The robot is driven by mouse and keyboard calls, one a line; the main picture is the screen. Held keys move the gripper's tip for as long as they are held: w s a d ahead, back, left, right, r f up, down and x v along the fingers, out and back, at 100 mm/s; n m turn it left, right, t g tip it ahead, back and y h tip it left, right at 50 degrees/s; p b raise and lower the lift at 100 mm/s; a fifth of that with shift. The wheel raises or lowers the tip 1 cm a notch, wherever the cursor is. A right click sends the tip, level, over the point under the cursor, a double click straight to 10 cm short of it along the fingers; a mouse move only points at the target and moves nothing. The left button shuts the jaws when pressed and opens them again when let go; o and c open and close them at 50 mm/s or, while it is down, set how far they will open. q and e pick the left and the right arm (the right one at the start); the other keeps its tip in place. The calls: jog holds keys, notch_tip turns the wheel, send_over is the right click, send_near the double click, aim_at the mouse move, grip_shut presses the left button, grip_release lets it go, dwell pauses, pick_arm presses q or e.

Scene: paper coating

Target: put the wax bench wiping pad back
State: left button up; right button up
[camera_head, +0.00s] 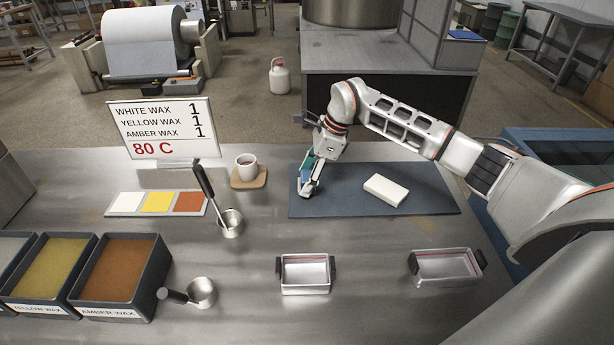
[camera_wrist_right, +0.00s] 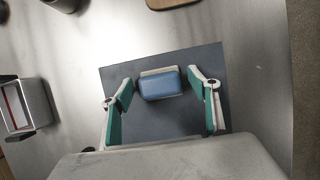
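In the head view my right gripper (camera_head: 308,186) points down at the mat's left end and mostly hides the block. A white block (camera_head: 386,189) lies on the mat to the right of the gripper. My left gripper is not in view.
Two metal trays (camera_head: 305,289) (camera_head: 445,277) are in front. Wax bins (camera_head: 120,278) are at the left. The bench between mat and trays is clear.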

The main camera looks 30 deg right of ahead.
jog(key=shift+r, duration=0.1)
jog(key=v, duration=1.2)
jog(key=shift+a+r, duration=0.1)
jog(key=shift+s, duration=0.1)
dwell(0.3)
